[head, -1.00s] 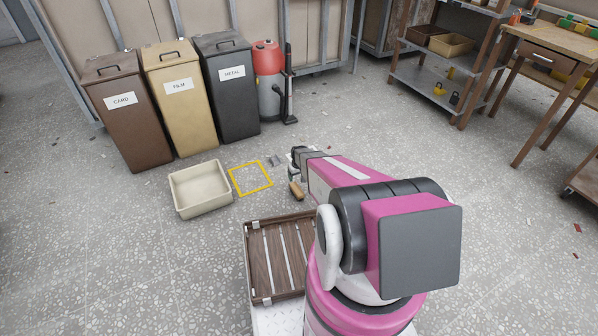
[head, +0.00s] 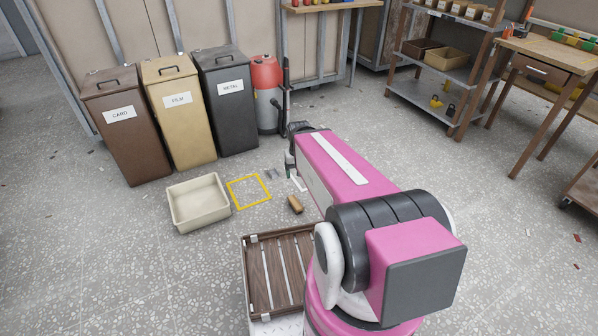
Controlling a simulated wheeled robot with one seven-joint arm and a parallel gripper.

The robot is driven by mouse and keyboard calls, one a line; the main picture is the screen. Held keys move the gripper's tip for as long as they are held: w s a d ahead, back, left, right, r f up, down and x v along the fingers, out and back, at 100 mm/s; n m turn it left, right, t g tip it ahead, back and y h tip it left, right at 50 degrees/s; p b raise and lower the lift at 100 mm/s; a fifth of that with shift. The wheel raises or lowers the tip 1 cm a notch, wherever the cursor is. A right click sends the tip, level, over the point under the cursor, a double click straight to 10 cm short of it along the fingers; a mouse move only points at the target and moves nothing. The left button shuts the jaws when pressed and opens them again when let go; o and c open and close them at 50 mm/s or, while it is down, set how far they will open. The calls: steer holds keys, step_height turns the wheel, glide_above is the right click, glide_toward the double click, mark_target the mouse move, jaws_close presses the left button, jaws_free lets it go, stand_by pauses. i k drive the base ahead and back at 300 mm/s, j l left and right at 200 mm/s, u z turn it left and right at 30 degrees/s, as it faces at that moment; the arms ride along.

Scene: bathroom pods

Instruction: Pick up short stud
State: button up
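A small grey metal piece (head: 271,173), which may be the short stud, lies on the floor just past the far right corner of a yellow square outline. A thin whitish piece (head: 299,184) lies to its right, beside my arm; it is too small to identify. My gripper (head: 290,174) points down near these pieces, at the far end of my pink arm. Its fingers are small and partly hidden, so I cannot tell whether they are open or hold anything.
A tan block (head: 295,204) lies right of the yellow floor outline (head: 232,197). A cream tub (head: 200,220) stands left of it. CARD, FILM and METAL bins (head: 228,110) and a red-topped vacuum (head: 266,95) stand behind. A slatted wooden tray (head: 248,285) is nearer me.

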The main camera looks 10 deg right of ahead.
mark_target(274, 174)
steer(key=i+l+u, duration=0.35)
steer(key=i+l, duration=0.15)
steer(key=l, duration=0.2)
steer(key=i+l+u, duration=0.15)
steer(key=l, duration=0.25)
steer(key=i, duration=0.05)
